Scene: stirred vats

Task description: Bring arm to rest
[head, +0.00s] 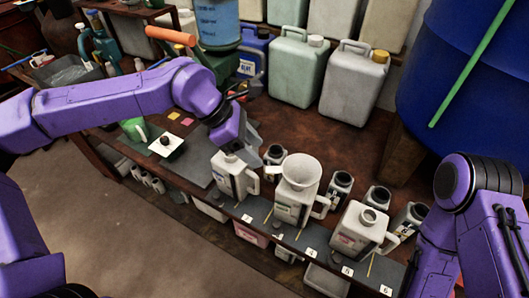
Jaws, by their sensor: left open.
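My left arm (120,105) reaches in from the left and bends down over the wooden bench.
White jugs (232,178) stand along the bench's front strip, one holding a white funnel (301,172). Behind are small dark-mouthed containers (341,188), large canisters (354,85), a blue drum (217,22) and a big blue vat (470,75). Brown benchtop (310,130) between is clear.

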